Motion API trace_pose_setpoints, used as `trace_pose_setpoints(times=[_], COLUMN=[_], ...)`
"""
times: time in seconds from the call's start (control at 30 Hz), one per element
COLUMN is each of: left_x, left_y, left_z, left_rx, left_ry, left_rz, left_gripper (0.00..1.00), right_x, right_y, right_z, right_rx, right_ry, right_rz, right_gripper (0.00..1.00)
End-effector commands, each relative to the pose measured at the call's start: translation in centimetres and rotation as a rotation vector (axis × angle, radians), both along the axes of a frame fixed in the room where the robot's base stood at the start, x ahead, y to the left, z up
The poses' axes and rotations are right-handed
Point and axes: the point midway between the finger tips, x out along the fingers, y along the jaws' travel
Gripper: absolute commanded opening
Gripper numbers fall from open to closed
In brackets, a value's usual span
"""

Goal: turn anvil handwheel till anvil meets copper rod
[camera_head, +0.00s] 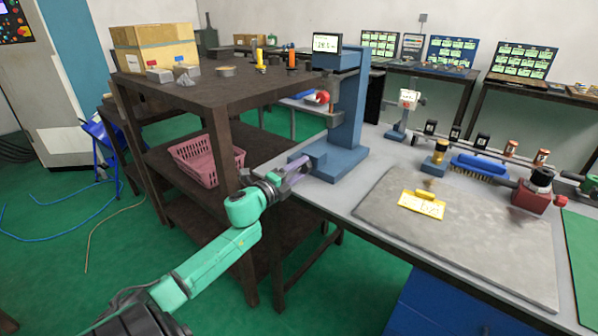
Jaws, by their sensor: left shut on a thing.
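A blue measuring stand (347,118) with a lit display (327,43) stands at the left end of the grey bench. My left gripper (298,170) is at the low front-left part of its base, shut on what appears to be the anvil handwheel. The fingers and wrist mostly hide what is gripped. A red round part (322,97) shows left of the column. I cannot make out the anvil face or a rod against it. Copper-coloured cylinders (511,148) stand at the right of the bench. My right gripper is not in view.
A dark shelf table (215,90) with a cardboard box (155,47) and a pink basket (207,158) stands left of the bench, close to my arm. On the bench are a grey mat (480,240), a yellow plate (421,204), a blue brush (480,166) and a red device (532,197).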

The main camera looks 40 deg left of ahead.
Motion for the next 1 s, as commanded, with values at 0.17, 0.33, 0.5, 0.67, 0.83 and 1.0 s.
trace_pose_setpoints(times=[0.17, 0.33, 0.5, 0.67, 0.83, 1.0], left_x=[0.0, 0.0, 0.0, 0.0, -0.01, -0.02], left_y=[-0.02, -0.02, -0.02, -0.01, -0.02, -0.03], left_z=[0.03, 0.03, 0.03, -0.05, -0.2, -0.26], left_rx=[0.016, 0.016, 0.015, 0.014, 0.013, 0.007], left_ry=[-0.001, 0.0, 0.0, 0.001, 0.003, 0.005], left_rz=[0.0, 0.0, 0.0, 0.0, 0.0, 0.0], left_gripper=[0.03, 0.03, 0.74, 0.88, 0.88, 0.88], right_x=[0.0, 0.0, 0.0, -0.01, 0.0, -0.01], right_y=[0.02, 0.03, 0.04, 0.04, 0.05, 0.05], right_z=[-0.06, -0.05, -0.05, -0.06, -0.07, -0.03], right_rx=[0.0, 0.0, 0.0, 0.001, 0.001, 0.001], right_ry=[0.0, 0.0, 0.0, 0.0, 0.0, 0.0], right_rz=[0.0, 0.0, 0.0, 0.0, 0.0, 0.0], right_gripper=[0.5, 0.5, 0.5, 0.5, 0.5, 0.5])
